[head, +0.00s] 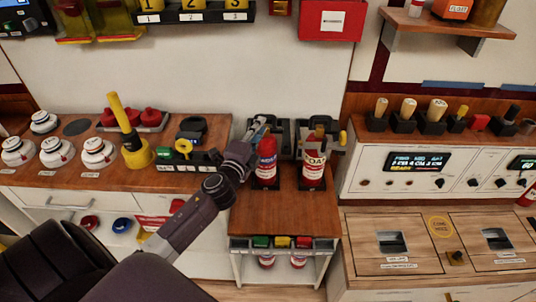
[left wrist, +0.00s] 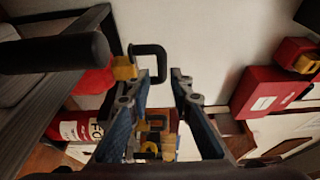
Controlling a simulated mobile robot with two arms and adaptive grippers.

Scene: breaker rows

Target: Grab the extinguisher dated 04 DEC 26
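Two red extinguishers stand upright on a wooden-topped stand in the head view: a left one (head: 266,160) and a right one (head: 314,170) with a white label that reads "FOA". No date is legible on either. My left gripper (head: 258,130) is beside the top of the left extinguisher and partly covers it. In the left wrist view its fingers (left wrist: 162,76) are spread, with nothing held between them. A red extinguisher with a partly visible label (left wrist: 96,129) shows at the left there, partly covered. My right gripper is not in view.
Black brackets (head: 336,143) stand behind the extinguishers. A yellow-handled plunger-like tool (head: 137,155) and white detectors (head: 97,152) are on the left counter. A control panel (head: 416,165) stands at right. A red box (head: 331,20) hangs above. The stand's front top (head: 283,213) is clear.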

